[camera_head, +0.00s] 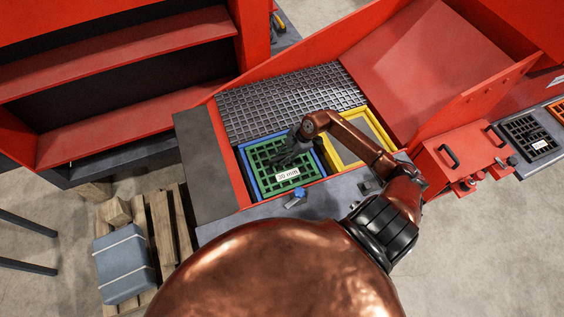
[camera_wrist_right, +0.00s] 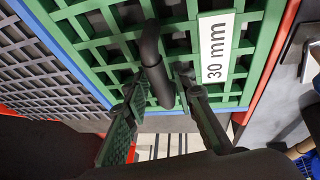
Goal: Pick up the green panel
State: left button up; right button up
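The green panel (camera_head: 267,163) is a grid with a white "30 mm" label, lying in a blue-edged frame in the red machine. In the right wrist view the green panel (camera_wrist_right: 262,40) fills the upper part, with a dark bar handle (camera_wrist_right: 152,45) standing out from it. My right gripper (camera_head: 291,153) is over the panel, hiding part of it. In the wrist view my right gripper (camera_wrist_right: 162,82) has its fingers apart, one on each side of the handle's near end; I cannot tell if they touch it. My left gripper is not in view.
A yellow-edged frame (camera_head: 375,123) lies right of the panel, and a dark grate (camera_head: 290,97) lies behind it. A blue knob (camera_head: 299,193) is on the grey front ledge. A red box with handles (camera_head: 462,157) stands to the right, red shelves (camera_head: 120,75) at left.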

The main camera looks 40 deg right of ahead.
jog(key=shift+a+f, duration=0.1)
jog(key=shift+f, duration=0.25)
jog(key=shift+c, duration=0.3)
grip_shut()
jog(key=shift+w+r, duration=0.15)
jog(key=shift+r, duration=0.05)
